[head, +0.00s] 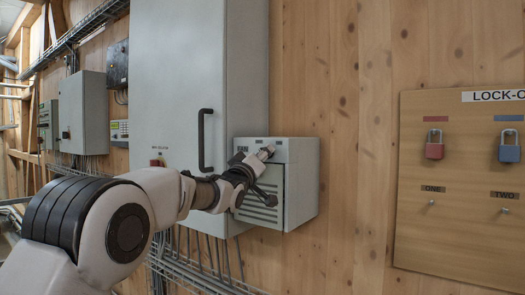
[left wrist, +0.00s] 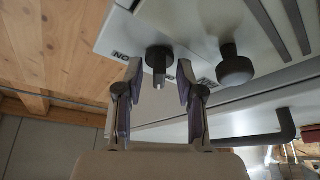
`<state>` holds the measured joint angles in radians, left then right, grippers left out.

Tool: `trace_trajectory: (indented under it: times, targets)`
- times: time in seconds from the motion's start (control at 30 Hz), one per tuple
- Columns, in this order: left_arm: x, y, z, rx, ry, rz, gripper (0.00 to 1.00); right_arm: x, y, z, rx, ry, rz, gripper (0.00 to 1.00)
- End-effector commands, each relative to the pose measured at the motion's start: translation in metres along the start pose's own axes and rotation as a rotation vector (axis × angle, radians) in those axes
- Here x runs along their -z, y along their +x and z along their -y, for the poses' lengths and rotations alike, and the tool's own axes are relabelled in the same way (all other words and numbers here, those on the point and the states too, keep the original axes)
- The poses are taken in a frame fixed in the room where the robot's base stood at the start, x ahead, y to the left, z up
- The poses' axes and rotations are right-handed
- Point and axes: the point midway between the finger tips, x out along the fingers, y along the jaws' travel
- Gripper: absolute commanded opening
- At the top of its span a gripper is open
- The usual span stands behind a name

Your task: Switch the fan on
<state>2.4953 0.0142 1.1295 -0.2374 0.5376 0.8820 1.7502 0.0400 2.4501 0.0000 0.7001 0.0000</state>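In the left wrist view, a dark rotary switch (left wrist: 158,57) with a light pointer stands between the fingertips of my left gripper (left wrist: 158,78). The fingers are spread on both sides of it, with gaps showing. Upside-down lettering flanks the switch. A second dark round knob (left wrist: 235,68) is to its right. My right gripper is not in view.
A tall grey cabinet (head: 180,75) with a black handle (head: 202,140) stands left of the box; the handle also shows in the left wrist view (left wrist: 260,138). A lock board (head: 465,225) with red and blue padlocks hangs at right. Bare wall lies between.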

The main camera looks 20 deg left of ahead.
Motion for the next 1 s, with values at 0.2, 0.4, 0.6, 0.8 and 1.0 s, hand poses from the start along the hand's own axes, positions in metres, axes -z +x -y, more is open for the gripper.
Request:
trace_trajectory:
  times: [0.2, 0.4, 0.6, 0.8, 1.0]
  targets:
    - [-0.0010, -0.0001, 0.0004, 0.000, 0.000, 0.000, 0.30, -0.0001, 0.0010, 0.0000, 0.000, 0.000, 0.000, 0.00]
    - [-0.0009, -0.0002, 0.0002, 0.000, 0.001, 0.000, 0.00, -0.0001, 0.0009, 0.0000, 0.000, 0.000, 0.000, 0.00]
    - [-0.0006, -0.0002, 0.0003, -0.002, 0.005, 0.000, 0.00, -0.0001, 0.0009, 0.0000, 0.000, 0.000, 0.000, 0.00]
    - [-0.0001, -0.0002, 0.0007, -0.018, 0.041, -0.001, 0.00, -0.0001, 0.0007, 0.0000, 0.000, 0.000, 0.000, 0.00]
    - [0.0003, -0.0001, 0.0021, -0.056, 0.136, -0.001, 0.00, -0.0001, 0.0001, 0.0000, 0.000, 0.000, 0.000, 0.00]
